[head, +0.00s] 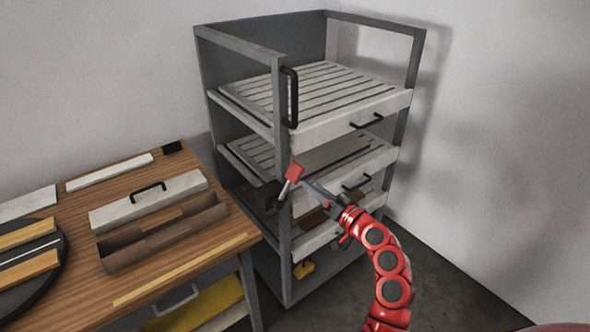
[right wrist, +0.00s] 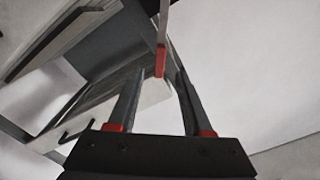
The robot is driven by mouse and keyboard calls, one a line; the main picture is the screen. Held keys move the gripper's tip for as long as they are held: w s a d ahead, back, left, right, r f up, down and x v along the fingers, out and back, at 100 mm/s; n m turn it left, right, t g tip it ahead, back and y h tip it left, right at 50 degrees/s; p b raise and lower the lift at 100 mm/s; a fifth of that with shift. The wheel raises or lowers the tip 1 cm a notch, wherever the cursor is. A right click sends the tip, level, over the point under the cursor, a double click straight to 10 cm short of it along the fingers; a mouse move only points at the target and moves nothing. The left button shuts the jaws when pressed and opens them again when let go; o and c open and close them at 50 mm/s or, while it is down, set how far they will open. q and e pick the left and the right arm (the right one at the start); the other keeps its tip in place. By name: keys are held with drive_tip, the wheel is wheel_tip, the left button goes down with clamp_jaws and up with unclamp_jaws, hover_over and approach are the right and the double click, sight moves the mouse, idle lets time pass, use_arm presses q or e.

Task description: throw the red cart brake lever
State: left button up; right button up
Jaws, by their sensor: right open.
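The brake lever has a red end (head: 293,172) and a pale bar, at the front post of the grey cart. In the right wrist view, its red end (right wrist: 160,62) shows in the gap between the fingertips, close to the right-hand finger. I cannot tell whether it touches. My right gripper (head: 308,187) is open, just right of the lever in the head view, its fingers pointing toward it. The right wrist view also shows the gripper (right wrist: 156,60) with its fingers apart. My left gripper is not in view.
The grey rack cart (head: 284,240) holds slatted drawers (head: 350,115) with black handles, close behind my right arm. A wooden table (head: 75,285) at left carries a brown open box (head: 160,240), a white lidded piece (head: 150,200) and a dark disc (head: 55,265). Open floor lies at right.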

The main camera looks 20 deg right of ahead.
sight(300, 177)
drive_tip(key=p+x, duration=0.1)
drive_tip(key=x, duration=0.7)
drive_tip(key=shift+w+a, duration=0.15)
drive_tip(key=shift+w, duration=0.15)
clamp_jaws()
idle(1.0)
